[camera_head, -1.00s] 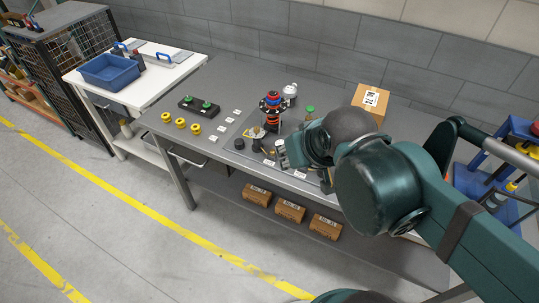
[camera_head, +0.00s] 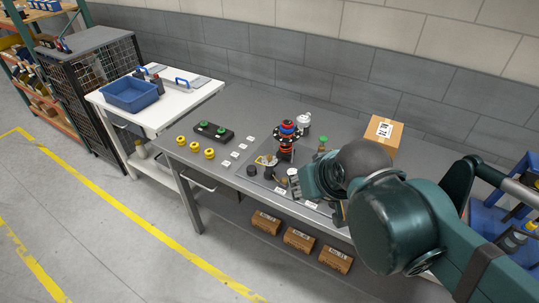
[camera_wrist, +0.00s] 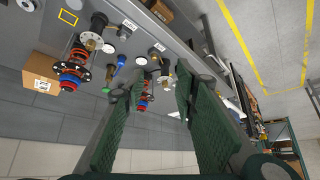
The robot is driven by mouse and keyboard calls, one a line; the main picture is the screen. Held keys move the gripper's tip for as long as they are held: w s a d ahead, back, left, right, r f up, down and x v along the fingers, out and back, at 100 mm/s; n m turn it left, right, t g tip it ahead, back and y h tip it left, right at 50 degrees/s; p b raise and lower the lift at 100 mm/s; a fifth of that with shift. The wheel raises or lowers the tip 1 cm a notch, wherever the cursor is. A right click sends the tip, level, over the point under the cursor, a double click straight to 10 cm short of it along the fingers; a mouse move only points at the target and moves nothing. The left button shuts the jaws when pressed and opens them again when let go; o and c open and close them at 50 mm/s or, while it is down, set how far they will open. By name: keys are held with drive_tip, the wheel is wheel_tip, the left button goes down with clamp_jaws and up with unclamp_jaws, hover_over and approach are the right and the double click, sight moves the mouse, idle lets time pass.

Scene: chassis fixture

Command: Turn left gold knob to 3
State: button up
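My gripper (camera_wrist: 159,84) is open in the wrist view, its two green ribbed fingers apart with nothing held between them. In the wrist view, a small gold-coloured part (camera_wrist: 90,44) sits at the upper left by a red-sprung post (camera_wrist: 74,68). I cannot tell which is the left gold knob, and no number scale is readable. In the head view, my wrist hides part of the panel (camera_head: 236,174) on the grey bench.
Beside the fingers, a black and red post (camera_head: 287,138) stands upright on the bench. A cardboard box (camera_head: 382,136) is at the back right.

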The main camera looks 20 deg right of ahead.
drive_tip(key=w, duration=0.1)
drive_tip(key=m+g+p, duration=0.7)
drive_tip(key=m+p, duration=0.3)
drive_tip(key=m, duration=0.3)
hover_over(270, 155)
drive_tip(key=shift+s+f, duration=0.1)
drive_tip(key=shift+f, duration=3.1)
drive_tip(key=shift+f, duration=0.15)
drive_tip(key=shift+f, duration=3.75)
drive_tip(key=c, duration=0.9)
